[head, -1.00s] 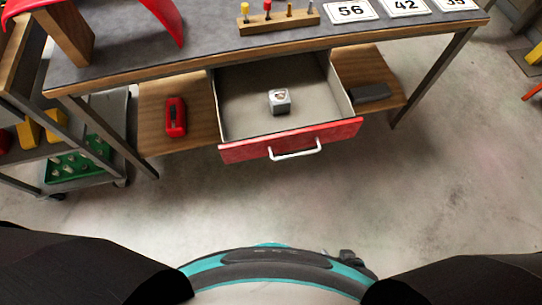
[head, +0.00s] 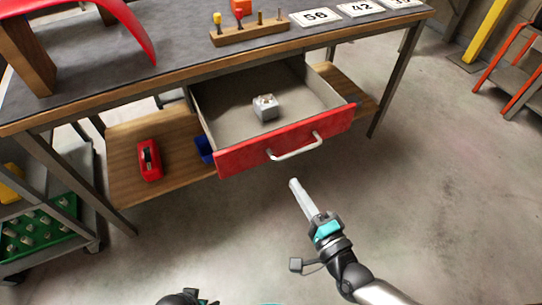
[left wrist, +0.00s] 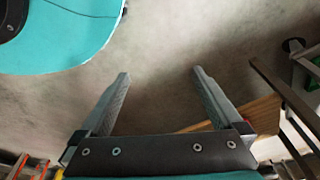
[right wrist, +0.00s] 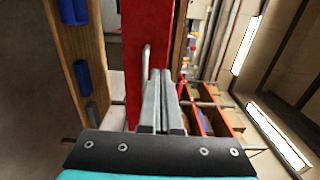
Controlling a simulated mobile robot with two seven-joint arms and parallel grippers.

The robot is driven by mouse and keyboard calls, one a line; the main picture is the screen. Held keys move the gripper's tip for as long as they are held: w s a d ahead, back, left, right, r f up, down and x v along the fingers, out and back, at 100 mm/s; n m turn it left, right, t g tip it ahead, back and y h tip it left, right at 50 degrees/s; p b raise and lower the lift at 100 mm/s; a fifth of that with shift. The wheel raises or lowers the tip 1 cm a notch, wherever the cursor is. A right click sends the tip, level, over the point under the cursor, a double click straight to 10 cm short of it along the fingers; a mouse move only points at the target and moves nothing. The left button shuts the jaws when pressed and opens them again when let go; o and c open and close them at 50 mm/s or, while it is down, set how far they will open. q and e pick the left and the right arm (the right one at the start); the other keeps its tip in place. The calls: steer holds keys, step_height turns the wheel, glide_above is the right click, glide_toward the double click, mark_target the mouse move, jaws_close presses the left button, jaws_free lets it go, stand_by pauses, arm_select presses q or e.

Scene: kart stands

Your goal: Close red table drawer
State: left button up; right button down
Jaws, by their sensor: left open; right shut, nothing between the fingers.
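The red table drawer (head: 240,153) is pulled out from under the grey-topped table (head: 130,60). Its white bar handle (head: 297,147) is on the front, and a small pale cube (head: 265,107) lies inside. My right gripper (head: 294,183) is shut and empty, a little in front of and below the handle, apart from it in the head view. In the right wrist view the shut fingers (right wrist: 160,75) point at the red drawer front (right wrist: 148,40), and the handle (right wrist: 146,65) shows just beside them. My left gripper (left wrist: 158,75) is open and empty over the floor; only a dark part of it may show in the head view.
A wooden lower shelf (head: 120,170) holds a red object (head: 149,160) and a blue bin (head: 204,149). A grey cart with a green tray (head: 40,228) stands at the left. A wooden peg block (head: 250,33) and number cards are on the tabletop. The floor before the drawer is clear.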

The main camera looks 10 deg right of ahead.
mark_target(268, 143)
steer(key=b+x, duration=0.2)
steer(key=x, duration=0.9)
steer(key=shift+f, duration=0.1)
arm_select(q)
step_height(268, 143, up, 5)
steer(key=w+d, duration=0.1)
steer(key=w, duration=0.1)
steer(key=shift+w+d+t+b, duration=0.2)
steer(key=shift+w+t+b, duration=0.1)
steer(key=shift+w, duration=0.05)
arm_select(e)
steer(key=shift+w+a, duration=0.2)
steer(key=shift+w, duration=0.4)
arm_select(q)
steer(key=shift+r, duration=0.1)
arm_select(e)
steer(key=shift+w, duration=0.1)
